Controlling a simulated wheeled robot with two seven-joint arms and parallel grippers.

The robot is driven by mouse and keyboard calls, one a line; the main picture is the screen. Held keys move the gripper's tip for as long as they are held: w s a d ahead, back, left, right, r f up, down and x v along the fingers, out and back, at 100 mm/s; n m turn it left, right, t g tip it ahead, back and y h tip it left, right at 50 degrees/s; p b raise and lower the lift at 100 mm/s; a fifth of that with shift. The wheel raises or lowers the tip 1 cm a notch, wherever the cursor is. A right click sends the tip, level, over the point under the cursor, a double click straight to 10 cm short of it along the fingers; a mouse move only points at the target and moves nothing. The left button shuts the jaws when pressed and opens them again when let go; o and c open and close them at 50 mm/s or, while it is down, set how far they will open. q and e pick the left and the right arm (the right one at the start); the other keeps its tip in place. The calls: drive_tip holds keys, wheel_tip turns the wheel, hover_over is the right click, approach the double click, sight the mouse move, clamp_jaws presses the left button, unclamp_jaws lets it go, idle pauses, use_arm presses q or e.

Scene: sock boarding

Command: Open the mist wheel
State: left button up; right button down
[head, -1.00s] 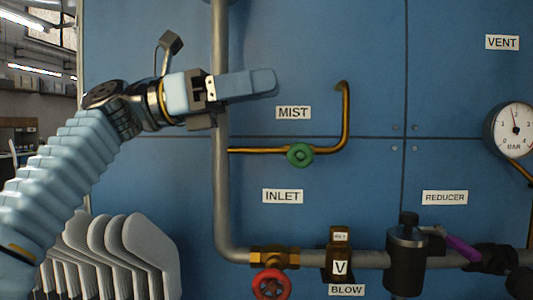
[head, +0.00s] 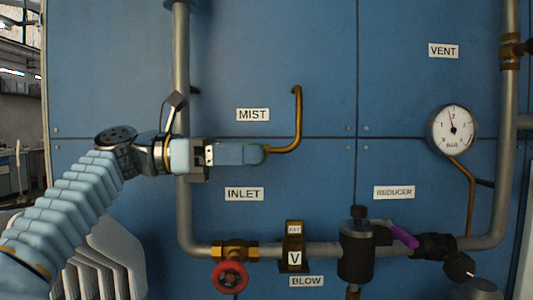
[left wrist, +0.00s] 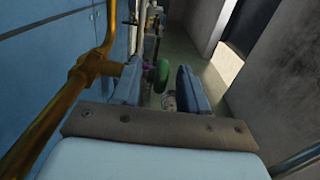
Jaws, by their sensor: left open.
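The green mist wheel (head: 266,152) sits on a thin brass pipe (head: 298,120) below the MIST label (head: 252,115). In the head view my left gripper (head: 262,154) covers most of it, and only a green edge shows at the fingertips. In the left wrist view the wheel (left wrist: 162,75) appears between the two blue fingers of my open left gripper (left wrist: 160,88), closer to the left finger. I cannot tell whether a finger touches it. My right gripper is not in view.
A red inlet wheel (head: 230,277), a blow valve (head: 293,247) and a reducer (head: 357,250) sit on the lower grey pipe. A pressure gauge (head: 452,130) hangs at the right. A vertical grey pipe (head: 181,70) runs behind my left gripper. White curved boards stand at lower left.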

use_arm(q)
drive_tip(key=d, duration=0.3)
drive_tip(key=shift+d, duration=0.35)
clamp_jaws()
